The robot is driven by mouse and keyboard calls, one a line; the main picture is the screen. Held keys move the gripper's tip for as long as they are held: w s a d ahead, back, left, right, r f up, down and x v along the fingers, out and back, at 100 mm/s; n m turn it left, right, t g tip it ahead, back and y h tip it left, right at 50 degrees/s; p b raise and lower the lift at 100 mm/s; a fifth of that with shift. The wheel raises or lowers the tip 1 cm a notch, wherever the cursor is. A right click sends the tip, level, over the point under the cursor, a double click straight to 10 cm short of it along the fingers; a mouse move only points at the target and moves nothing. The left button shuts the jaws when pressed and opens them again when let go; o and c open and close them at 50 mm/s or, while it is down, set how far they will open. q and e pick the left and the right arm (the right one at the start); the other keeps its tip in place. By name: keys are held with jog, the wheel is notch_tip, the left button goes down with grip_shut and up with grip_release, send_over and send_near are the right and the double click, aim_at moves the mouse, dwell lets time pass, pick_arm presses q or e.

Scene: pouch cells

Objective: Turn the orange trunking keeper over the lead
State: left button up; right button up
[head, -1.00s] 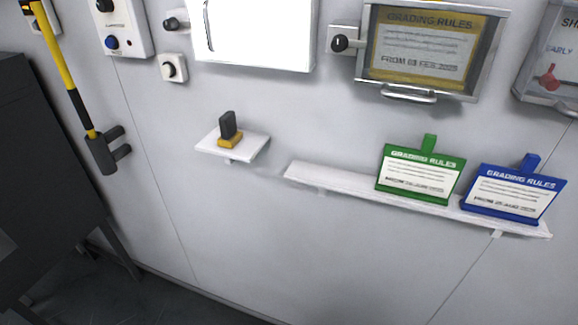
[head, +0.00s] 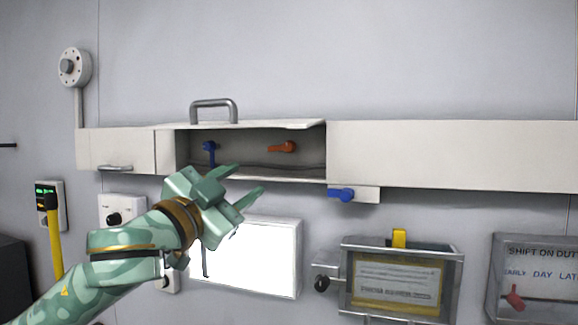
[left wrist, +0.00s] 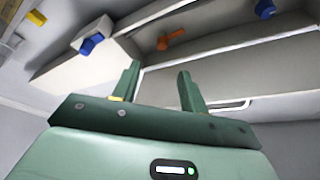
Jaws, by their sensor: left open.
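The orange trunking keeper (head: 282,147) is on the back wall inside the open section of the white wall trunking (head: 450,155), its arm pointing roughly sideways. A thin dark line, seemingly the lead (head: 255,167), runs along the floor of that section below it. The keeper also shows in the left wrist view (left wrist: 171,38), beyond the fingers. My left gripper (head: 250,180) is open and empty, in front of and below the opening, apart from the keeper. Its fingers also show in the left wrist view (left wrist: 160,72). My right gripper is out of view.
A blue keeper (head: 209,150) is left of the orange one inside the opening. Another blue handle (head: 341,194) sits just under the trunking. The lid with a grey handle (head: 213,108) is raised above. A bright white panel (head: 255,262) is below my gripper.

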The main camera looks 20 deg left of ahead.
aim_at(286, 147)
pick_arm(q)
jog(key=p+x, duration=0.2)
jog(key=x, duration=0.3)
jog(key=p+x, duration=0.2)
jog(key=x, duration=0.3)
jog(key=r+p+x, duration=0.1)
jog(key=p+x, duration=0.1)
jog(key=x, duration=0.3)
jog(key=shift+w+r, duration=0.15)
jog(key=shift+w+d+p, duration=0.2)
jog(key=shift+w+p, duration=0.15)
jog(key=shift+w, duration=0.15)
